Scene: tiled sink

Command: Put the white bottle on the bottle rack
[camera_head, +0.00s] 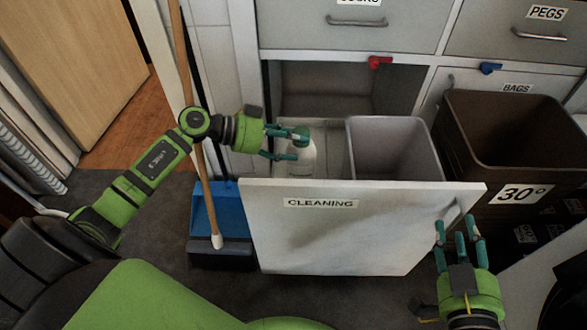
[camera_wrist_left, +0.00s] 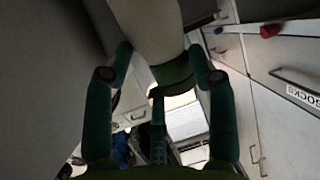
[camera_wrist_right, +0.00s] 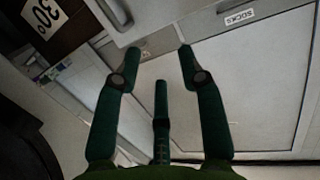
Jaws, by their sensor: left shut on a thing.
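The white bottle (camera_head: 301,162) with a green cap stands about upright at the left of the open CLEANING drawer (camera_head: 365,240). My left gripper (camera_head: 287,144) is shut on its upper part. In the left wrist view, the bottle's white body (camera_wrist_left: 150,25) and green cap (camera_wrist_left: 172,74) show between the fingers. The gripper and drawer front hide the bottle's base and most of what is under it. I cannot make out a separate bottle rack. My right gripper (camera_head: 459,232) is open and empty, close to the handle (camera_head: 451,217) at the drawer's right end.
A grey bin (camera_head: 396,135) fills the drawer's right part. A brown bin (camera_head: 515,130) stands further right. A blue dustpan (camera_head: 222,212) and a wooden stick (camera_head: 195,120) stand left of the drawer. Cabinet drawers (camera_head: 355,28) close off the space behind.

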